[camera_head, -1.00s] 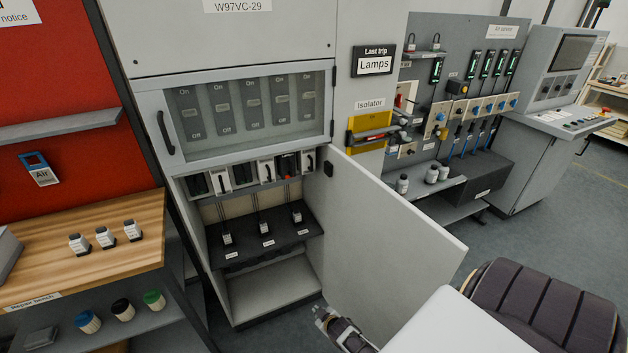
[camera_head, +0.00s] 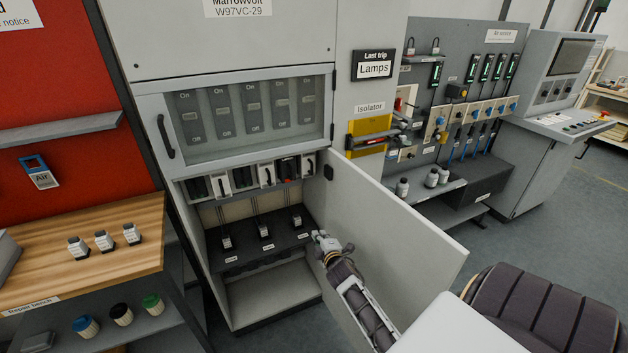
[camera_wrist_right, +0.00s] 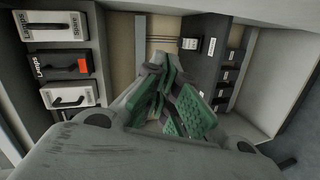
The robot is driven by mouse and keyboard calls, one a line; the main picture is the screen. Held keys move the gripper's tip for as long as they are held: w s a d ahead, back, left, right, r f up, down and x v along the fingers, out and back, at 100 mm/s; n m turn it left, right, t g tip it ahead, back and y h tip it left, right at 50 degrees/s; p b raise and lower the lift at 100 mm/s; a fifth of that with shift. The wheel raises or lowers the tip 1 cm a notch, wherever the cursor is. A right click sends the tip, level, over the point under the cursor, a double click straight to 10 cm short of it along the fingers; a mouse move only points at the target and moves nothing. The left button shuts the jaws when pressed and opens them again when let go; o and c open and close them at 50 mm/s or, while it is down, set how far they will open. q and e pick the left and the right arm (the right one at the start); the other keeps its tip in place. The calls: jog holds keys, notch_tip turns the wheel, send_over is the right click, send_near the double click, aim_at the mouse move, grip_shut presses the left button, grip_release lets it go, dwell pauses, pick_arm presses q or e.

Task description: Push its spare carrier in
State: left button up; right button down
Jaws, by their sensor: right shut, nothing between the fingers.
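The grey cabinet's lower door (camera_head: 400,220) stands open. Under its switch window runs a row of dark and white carriers with handles. A dark carrier with a red mark (camera_head: 288,167), labelled Lamps in the wrist view (camera_wrist_right: 64,66), sits between two white carriers labelled Spare. The white carrier to its right (camera_head: 308,162) is the upper one in the wrist view (camera_wrist_right: 50,25). The other Spare carrier (camera_head: 266,172) also shows there (camera_wrist_right: 68,95). My right gripper (camera_head: 318,236) is shut and empty at the opening, below the row. Its green-padded fingers (camera_wrist_right: 170,98) touch no carrier. My left gripper is not in view.
Small devices on cords (camera_head: 264,232) stand on a dark shelf (camera_head: 245,252) inside the cabinet. The open door stands close on the right of my right arm. A "Last trip" sign (camera_head: 373,63) reads Lamps. A wooden bench (camera_head: 60,270) is at the left.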

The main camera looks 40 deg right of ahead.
notch_tip(320, 180, up, 15)
jog(key=d+n+t+h, duration=0.1)
jog(key=n+t+h, duration=0.1)
jog(key=n, duration=1.7)
jog(key=shift+w+d+r+n, duration=0.15)
jog(key=shift+d+n, duration=0.15)
jog(key=shift+w, duration=0.1)
send_near(312, 175)
jog(key=shift+p+x, duration=0.45)
jog(key=shift+x, duration=2.3)
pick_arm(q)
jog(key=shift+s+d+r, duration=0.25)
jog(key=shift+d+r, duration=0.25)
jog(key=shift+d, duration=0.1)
pick_arm(e)
jog(key=shift+x, duration=0.8)
